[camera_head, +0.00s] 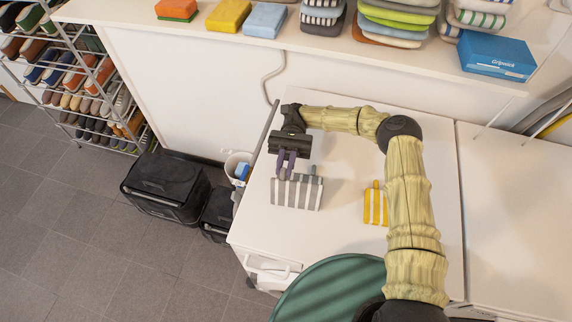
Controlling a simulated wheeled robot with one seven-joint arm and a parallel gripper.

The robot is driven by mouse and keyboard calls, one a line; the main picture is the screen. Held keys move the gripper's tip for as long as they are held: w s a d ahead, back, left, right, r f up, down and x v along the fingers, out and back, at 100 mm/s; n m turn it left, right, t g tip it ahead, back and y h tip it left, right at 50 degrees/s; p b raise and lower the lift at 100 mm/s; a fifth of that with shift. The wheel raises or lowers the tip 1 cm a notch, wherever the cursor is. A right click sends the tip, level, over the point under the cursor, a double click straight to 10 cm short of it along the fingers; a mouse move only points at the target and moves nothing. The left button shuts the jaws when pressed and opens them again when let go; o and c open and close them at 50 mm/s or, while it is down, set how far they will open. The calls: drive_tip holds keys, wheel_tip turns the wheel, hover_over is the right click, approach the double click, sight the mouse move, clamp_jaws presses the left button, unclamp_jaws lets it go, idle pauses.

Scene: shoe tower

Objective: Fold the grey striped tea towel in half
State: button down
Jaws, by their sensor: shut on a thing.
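The grey striped tea towel (296,194) lies on the white table top (335,245), towards its left side. It has grey and white stripes, and a small grey part sticks up at its far right edge. My gripper (286,172) points down at the far edge of the towel, with its purple fingers shut on the cloth. The exact grip on the fabric is too small to see clearly.
A yellow striped cloth (376,205) lies to the right, near my arm. A green round surface (335,290) is at the front. A white bin (238,167) and black crates (166,187) stand left of the table. A blue box (497,57) sits on the back shelf.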

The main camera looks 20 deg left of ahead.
drive_tip(key=c, duration=1.4)
unclamp_jaws()
drive_tip(key=shift+c, duration=0.2)
wheel_tip(320, 180, up, 10)
drive_tip(key=shift+b, duration=0.45)
